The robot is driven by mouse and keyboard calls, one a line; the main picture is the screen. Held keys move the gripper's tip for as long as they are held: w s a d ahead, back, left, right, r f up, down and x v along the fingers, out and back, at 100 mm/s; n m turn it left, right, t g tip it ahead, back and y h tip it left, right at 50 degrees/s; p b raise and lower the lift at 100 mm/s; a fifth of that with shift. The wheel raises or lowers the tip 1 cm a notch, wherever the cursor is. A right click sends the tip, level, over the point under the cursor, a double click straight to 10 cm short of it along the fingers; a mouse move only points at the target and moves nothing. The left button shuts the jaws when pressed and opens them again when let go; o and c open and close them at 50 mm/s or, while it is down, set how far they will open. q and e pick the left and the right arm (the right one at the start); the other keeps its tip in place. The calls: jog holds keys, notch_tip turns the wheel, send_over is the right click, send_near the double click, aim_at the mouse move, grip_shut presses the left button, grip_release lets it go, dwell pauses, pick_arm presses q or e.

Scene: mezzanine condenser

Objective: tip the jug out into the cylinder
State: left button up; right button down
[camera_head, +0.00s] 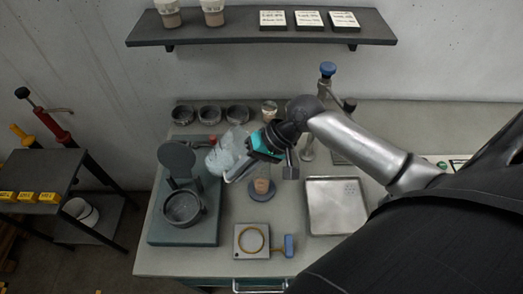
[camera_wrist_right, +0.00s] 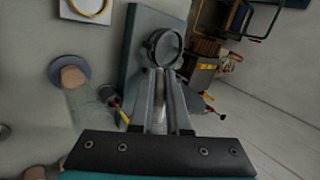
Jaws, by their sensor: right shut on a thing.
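A clear glass jug (camera_head: 219,157) with a pale tint is at my right gripper (camera_head: 238,171), which is shut on it above the bench. The jug looks tilted; its contents are hard to make out. The cylinder (camera_head: 262,184) is clear glass on a round grey-blue foot, with something brownish inside. It stands on the bench just right of the gripper fingers and partly below them. In the wrist view the cylinder (camera_wrist_right: 86,100) stands left of my fingers (camera_wrist_right: 160,112). I cannot make out the jug in that view. My left gripper is not in view.
A dark round pan (camera_head: 183,208) with a raised lid sits on a teal slab at left. A metal tray (camera_head: 337,206) lies at right, and a plate with a brass ring (camera_head: 252,241) in front. Dark bowls (camera_head: 209,115) line the back. A shelf (camera_head: 230,32) hangs above.

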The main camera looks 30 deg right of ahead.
jog(key=shift+d+f+t+y, duration=0.15)
jog(key=shift+f+t+y, duration=0.2)
jog(key=shift+y, duration=0.25)
jog(key=shift+s+d+r+t+y, duration=0.15)
jog(key=shift+r+t+y, duration=0.3)
jog(key=shift+y, duration=0.75)
jog(key=shift+r, duration=0.1)
jog(key=shift+r+y+b, duration=0.15)
jog(key=shift+y+b, duration=0.25)
jog(key=shift+b, duration=0.5)
jog(key=shift+d+f+t+y+b, duration=0.1)
jog(key=shift+f+t+y+b, duration=0.25)
jog(key=shift+b, duration=0.9)
jog(key=shift+d+f+t+y+b, duration=0.1)
jog(key=shift+y+b, duration=0.45)
jog(key=shift+b, duration=0.65)
jog(key=shift+s+d+r+b, duration=0.1)
jog(key=shift+d+r+b, duration=0.1)
jog(key=shift+b, duration=0.3)
jog(key=shift+s+d+r+t+y+b, duration=0.1)
jog(key=shift+d+r+t+y+b, duration=0.2)
jog(key=shift+y+b, duration=0.6)
jog(key=shift+s+d+r+y+b, duration=0.1)
jog(key=shift+d+r+y+b, duration=0.1)
jog(key=shift+y+b, duration=0.6)
dwell(0.4)
